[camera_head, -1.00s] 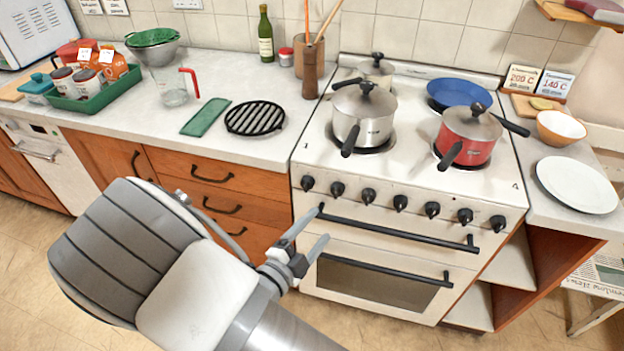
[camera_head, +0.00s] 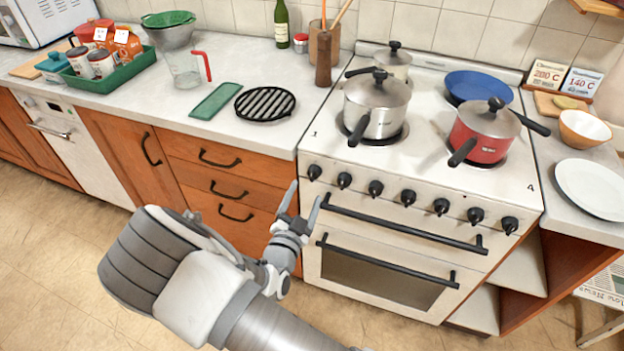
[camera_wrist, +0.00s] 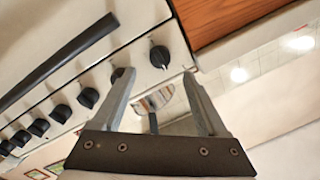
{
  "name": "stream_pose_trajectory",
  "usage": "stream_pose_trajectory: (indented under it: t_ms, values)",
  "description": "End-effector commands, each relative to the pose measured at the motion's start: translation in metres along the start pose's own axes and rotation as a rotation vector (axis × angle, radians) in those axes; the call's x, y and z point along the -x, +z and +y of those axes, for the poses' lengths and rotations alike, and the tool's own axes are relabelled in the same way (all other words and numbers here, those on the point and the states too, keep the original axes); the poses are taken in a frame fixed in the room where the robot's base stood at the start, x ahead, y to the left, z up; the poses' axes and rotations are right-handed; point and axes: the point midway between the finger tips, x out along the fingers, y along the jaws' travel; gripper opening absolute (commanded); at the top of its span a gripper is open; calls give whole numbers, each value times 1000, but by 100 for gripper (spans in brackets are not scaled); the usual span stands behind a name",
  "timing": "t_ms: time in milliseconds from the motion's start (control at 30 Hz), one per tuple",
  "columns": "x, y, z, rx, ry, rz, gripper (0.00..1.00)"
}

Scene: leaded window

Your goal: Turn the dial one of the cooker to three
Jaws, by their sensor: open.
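The white cooker (camera_head: 440,205) has a row of several black dials along its front. The leftmost dial (camera_head: 314,172), at the end by the drawers, appears to be dial one. It also shows in the wrist view (camera_wrist: 160,57), just beyond the fingertips and between their lines. Its pointer setting is too small to read. My gripper (camera_head: 302,200) is open and empty in front of the cooker's left front edge, slightly below and apart from that dial. Both fingers show in the wrist view (camera_wrist: 157,85).
The upper oven handle (camera_head: 400,222) sticks out below the dials, close to the right of my fingers. A steel pot (camera_head: 376,115) and a red pan (camera_head: 480,140) stand on the hob with handles towards the front. Wooden drawers (camera_head: 225,185) are at left.

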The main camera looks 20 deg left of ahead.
Motion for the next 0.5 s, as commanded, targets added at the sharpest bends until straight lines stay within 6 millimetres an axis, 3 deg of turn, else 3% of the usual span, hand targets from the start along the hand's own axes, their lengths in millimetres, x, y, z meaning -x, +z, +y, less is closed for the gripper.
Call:
stream_pose_trajectory:
  t_ms: [200, 500]
  values:
    - [-43, 0, 1, -2, 2, 0, 76]
    - [-66, 0, 1, 0, 1, -1, 76]
